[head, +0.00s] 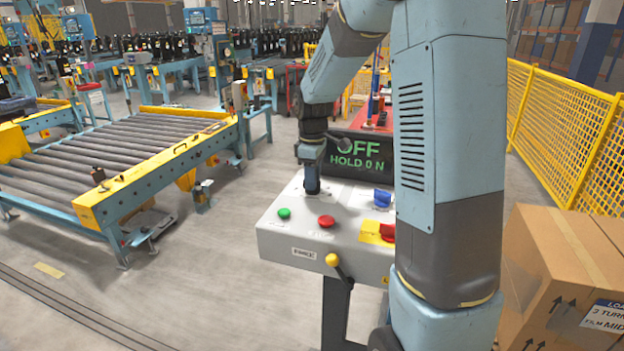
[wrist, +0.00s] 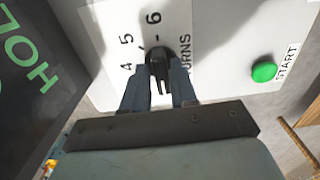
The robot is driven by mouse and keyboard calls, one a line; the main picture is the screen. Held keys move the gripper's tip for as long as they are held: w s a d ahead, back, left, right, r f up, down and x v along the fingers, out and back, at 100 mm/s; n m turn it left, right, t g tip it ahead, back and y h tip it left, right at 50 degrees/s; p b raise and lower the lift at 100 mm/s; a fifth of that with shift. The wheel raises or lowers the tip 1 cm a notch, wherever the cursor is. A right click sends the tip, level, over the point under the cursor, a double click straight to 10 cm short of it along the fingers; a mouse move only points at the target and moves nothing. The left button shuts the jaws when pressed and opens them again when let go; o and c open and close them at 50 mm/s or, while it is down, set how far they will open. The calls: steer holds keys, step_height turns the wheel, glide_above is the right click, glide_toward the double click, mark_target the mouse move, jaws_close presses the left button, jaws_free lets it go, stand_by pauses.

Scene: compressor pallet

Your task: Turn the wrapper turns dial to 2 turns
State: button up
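The wrapper turns dial (wrist: 160,62) is a dark knob on the light panel in the wrist view. The numbers 4, 5 and 6 and part of the word TURNS show around it; the rest of its scale is hidden. My gripper (wrist: 161,72) reaches down over the dial with one finger on each side. The fingers appear closed against the knob. Where the pointer stands cannot be read. In the head view my gripper (head: 312,188) is at the back left of the control box (head: 285,236), and it hides the dial.
A green START button (head: 284,213), a red button (head: 326,221), a blue switch (head: 382,197) and a yellow-knobbed lever (head: 333,260) are on the box. The display (head: 357,158) behind reads OFF, HOLD 0 N. A roller conveyor (head: 120,150) stands left, a carton (head: 560,270) right.

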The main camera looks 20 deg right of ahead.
steer(key=shift+o, duration=1.2)
step_height(320, 180, up, 14)
steer(key=shift+f, duration=0.15)
steer(key=s+r+m+t, duration=0.1)
steer(key=s+m+t, duration=0.4)
steer(key=s, duration=2.3)
steer(key=m, duration=0.6)
steer(key=shift+r+t, duration=0.15)
steer(key=shift+t, duration=0.15)
